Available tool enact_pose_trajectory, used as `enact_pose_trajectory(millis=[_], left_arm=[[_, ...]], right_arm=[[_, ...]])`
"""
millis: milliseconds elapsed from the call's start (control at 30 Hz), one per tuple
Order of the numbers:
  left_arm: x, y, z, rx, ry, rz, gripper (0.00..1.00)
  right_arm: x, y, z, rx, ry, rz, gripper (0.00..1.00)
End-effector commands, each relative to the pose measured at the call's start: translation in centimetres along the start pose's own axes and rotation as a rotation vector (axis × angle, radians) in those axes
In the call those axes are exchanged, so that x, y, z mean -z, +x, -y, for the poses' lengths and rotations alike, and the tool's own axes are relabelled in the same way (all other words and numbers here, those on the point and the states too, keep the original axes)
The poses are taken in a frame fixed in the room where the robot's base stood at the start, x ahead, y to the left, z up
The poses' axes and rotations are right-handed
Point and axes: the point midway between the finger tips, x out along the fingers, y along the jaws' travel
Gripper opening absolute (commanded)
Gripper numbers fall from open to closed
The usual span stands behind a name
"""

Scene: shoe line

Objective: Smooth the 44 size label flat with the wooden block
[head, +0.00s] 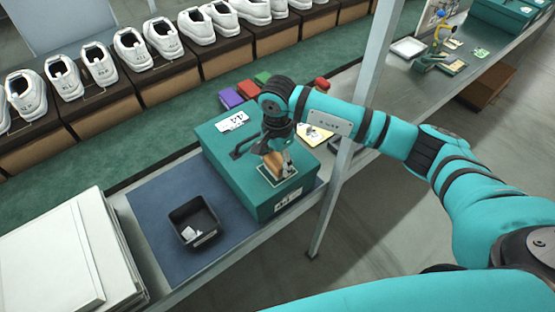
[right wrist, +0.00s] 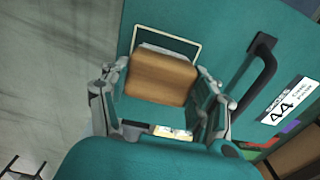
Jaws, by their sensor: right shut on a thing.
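A teal shoe box (head: 215,150) with a black handle (head: 243,146) stands on the workbench. A white label printed 44 (head: 232,121) lies on its lid; it shows at the right of the right wrist view (right wrist: 288,100). My right gripper (head: 274,148) is shut on the wooden block (head: 277,163), over a pale rectangular outline on the lid. In the right wrist view the block (right wrist: 160,78) sits between the fingers and covers most of that outline (right wrist: 168,32). A white edge shows beside the block; its print is hidden. Contact with the lid cannot be told. My left gripper is out of view.
A black tray (head: 178,217) with a small white piece inside stands on a blue mat (head: 150,200). White flat boxes (head: 50,265) lie at the left. Purple (head: 231,98), red and green blocks lie behind the box. A grey post (head: 375,60) stands right of it.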

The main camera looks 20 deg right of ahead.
Motion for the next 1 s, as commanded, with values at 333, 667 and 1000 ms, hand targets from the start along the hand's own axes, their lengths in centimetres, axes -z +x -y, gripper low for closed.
enact_pose_trajectory(millis=[333, 667, 1000], left_arm=[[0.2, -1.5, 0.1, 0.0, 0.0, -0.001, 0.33], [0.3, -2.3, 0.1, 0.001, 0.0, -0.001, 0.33], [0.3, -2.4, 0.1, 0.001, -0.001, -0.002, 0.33]], right_arm=[[0.0, -3.6, 0.1, 0.003, -0.001, -0.001, 0.36], [0.0, -5.8, 0.1, 0.002, 0.0, -0.001, 0.36], [0.0, -6.3, 0.1, 0.003, 0.0, -0.001, 0.36]])
